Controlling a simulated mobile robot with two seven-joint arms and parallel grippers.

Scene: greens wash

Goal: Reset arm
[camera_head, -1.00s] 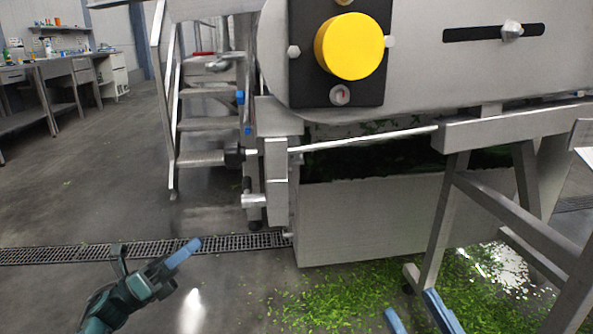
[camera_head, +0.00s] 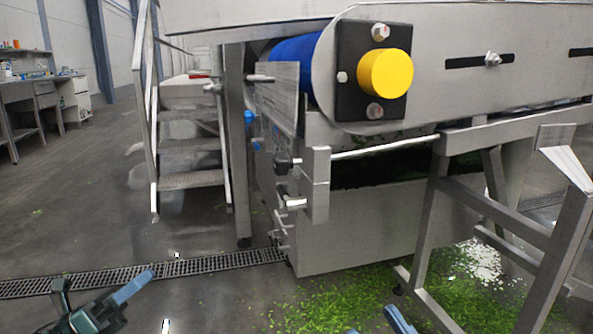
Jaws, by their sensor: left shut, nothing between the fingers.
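My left gripper (camera_head: 131,288) shows at the lower left of the head view, with its light-blue fingertip over the grey floor. It is shut and empty, apart from the machine and the drain. At the bottom edge, right of centre, light-blue finger parts of my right gripper (camera_head: 397,321) show, in front of the spilled greens. The rest of the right gripper is cut off by the frame, so its jaws cannot be judged.
A steel wash machine (camera_head: 360,230) with a yellow knob (camera_head: 385,74) fills the right. Chopped greens (camera_head: 350,301) lie on the floor below it. A floor drain (camera_head: 195,265) runs across. Metal steps (camera_head: 190,150) and a workbench (camera_head: 40,100) stand behind. The left floor is clear.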

